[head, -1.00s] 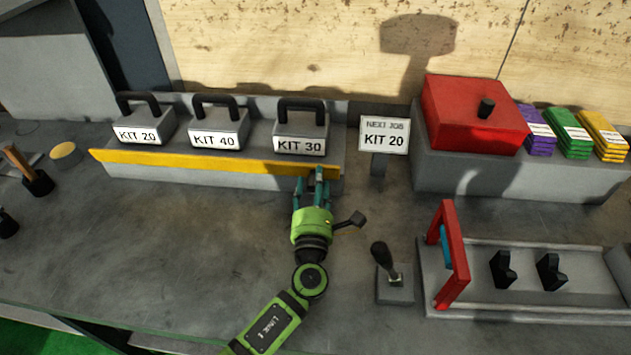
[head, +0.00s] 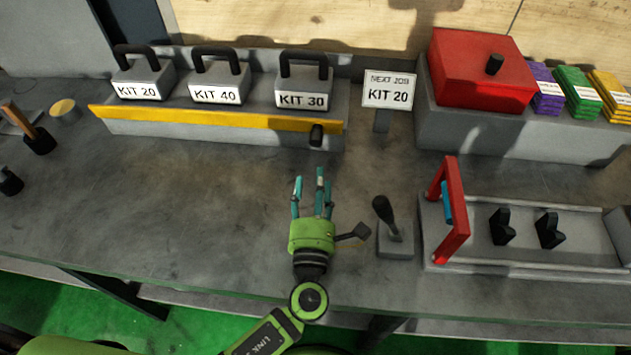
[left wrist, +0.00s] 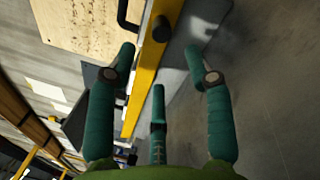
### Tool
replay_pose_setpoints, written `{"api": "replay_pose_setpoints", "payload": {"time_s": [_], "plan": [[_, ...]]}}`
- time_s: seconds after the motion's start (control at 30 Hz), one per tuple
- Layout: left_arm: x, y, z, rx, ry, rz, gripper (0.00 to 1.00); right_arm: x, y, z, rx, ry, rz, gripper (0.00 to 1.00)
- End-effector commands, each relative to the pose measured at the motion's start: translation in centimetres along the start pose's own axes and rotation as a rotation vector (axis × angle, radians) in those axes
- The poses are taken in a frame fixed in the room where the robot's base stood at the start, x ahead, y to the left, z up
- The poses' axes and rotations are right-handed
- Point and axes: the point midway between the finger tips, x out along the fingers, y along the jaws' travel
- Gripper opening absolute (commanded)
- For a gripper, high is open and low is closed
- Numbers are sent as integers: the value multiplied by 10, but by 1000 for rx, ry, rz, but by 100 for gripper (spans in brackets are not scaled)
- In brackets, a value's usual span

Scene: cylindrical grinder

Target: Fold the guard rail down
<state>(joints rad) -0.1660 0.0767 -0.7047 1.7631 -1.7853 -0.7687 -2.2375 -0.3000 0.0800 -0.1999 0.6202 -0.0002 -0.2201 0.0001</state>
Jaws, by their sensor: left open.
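The guard rail (head: 215,118) is a long yellow bar along the front of the grey shelf (head: 200,139) that holds the kits. A black knob (head: 316,135) sticks out near its right end. The rail runs in front of the kit boxes' lower edge; the shelf's front face shows below it. My left gripper (head: 312,186) is open and empty over the bench, in front of the knob and apart from it. In the left wrist view, the yellow rail (left wrist: 148,75) and knob (left wrist: 162,29) lie beyond the spread fingers (left wrist: 160,65). My right gripper is out of view.
Kit boxes KIT 20 (head: 143,78), KIT 40 (head: 219,80) and KIT 30 (head: 303,84) stand on the shelf. A sign (head: 389,91) reads "NEXT JOB KIT 20". A black lever (head: 386,215) and red-handled fixture (head: 455,215) stand to the right. The bench (head: 190,200) left of my gripper is clear.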

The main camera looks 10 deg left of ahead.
Motion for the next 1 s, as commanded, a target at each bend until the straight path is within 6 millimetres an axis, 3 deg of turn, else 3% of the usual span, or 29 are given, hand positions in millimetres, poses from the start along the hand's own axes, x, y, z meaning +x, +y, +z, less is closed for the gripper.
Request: {"api": "replay_pose_setpoints", "payload": {"time_s": [0.33,0.73,1.0], "plan": [[49,10,2,-512,106,-67,52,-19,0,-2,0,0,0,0],[103,3,-3,-518,106,-70,52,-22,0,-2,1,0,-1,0],[116,2,-5,-519,107,-70,52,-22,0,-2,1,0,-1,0]]}}
